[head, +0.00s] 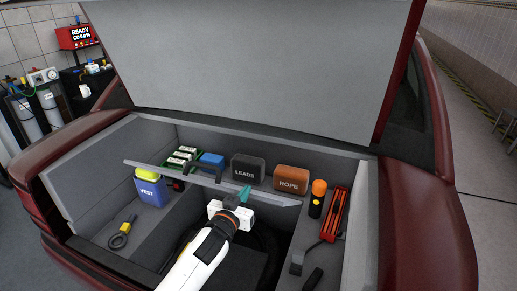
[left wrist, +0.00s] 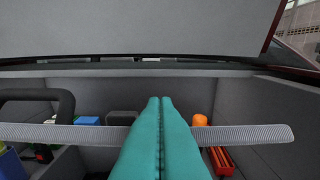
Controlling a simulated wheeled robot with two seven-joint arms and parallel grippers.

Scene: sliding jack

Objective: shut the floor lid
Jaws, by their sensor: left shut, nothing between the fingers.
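The floor lid (head: 150,166) is a thin grey panel, raised and seen nearly edge-on across the boot. In the left wrist view its ribbed edge (left wrist: 245,134) runs across the picture as a pale strip. Below it is a dark open well (head: 262,247) in the boot floor, with a dark rounded thing partly hidden by my arm. My left gripper (head: 238,196) has teal fingers pressed together, empty, at the middle of the lid's edge. In the left wrist view the fingertips (left wrist: 160,102) overlap the strip; I cannot tell whether they touch it. My right gripper is not in view.
Behind the lid stand a green crate (head: 178,160), a LEADS case (head: 247,168) and a ROPE case (head: 291,180). A VEST bag (head: 151,189) stands left; an orange-topped torch (head: 316,198) and red tool (head: 335,213) stand right. The tailgate (head: 250,60) is up.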

